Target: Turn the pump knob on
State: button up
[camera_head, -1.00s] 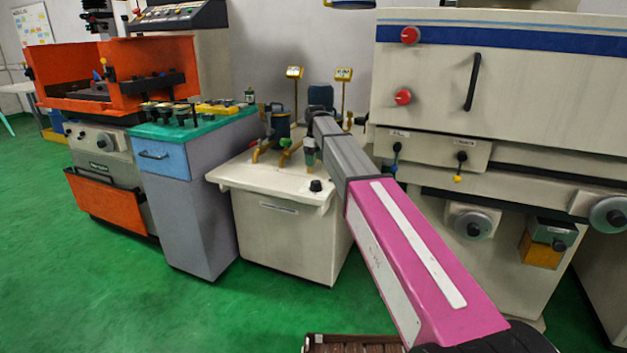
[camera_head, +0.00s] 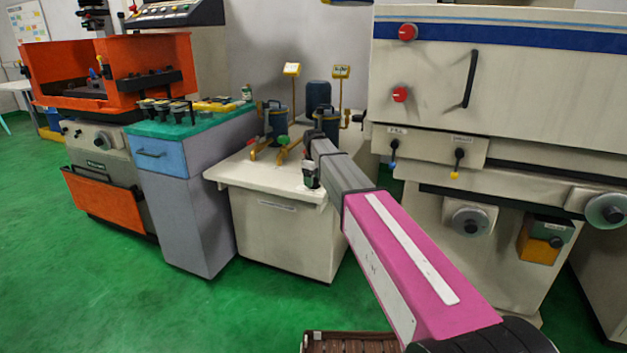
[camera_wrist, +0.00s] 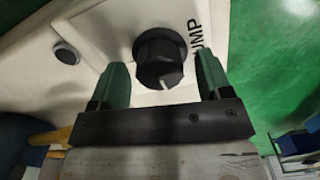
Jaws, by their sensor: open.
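The pump knob (camera_wrist: 161,57) is black with a white pointer line. In the wrist view it sits on the cream panel beside the letters "UMP". My gripper (camera_wrist: 162,84) is open, with one green finger on each side of the knob. I cannot tell whether either finger touches it. The pointer line faces the gripper's palm, slightly to the right.
A round dark button (camera_wrist: 67,53) is on the panel left of the knob. Blue pumps (camera_head: 277,121) with brass pipes stand behind on the cabinet top. A large cream machine (camera_head: 440,100) stands close on the right.

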jog(key=c, duration=0.9)
jog(key=shift+c, duration=0.2)
jog(key=shift+m, duration=0.4)
jog(key=m, duration=1.7)
jog(key=shift+d, duration=0.1)
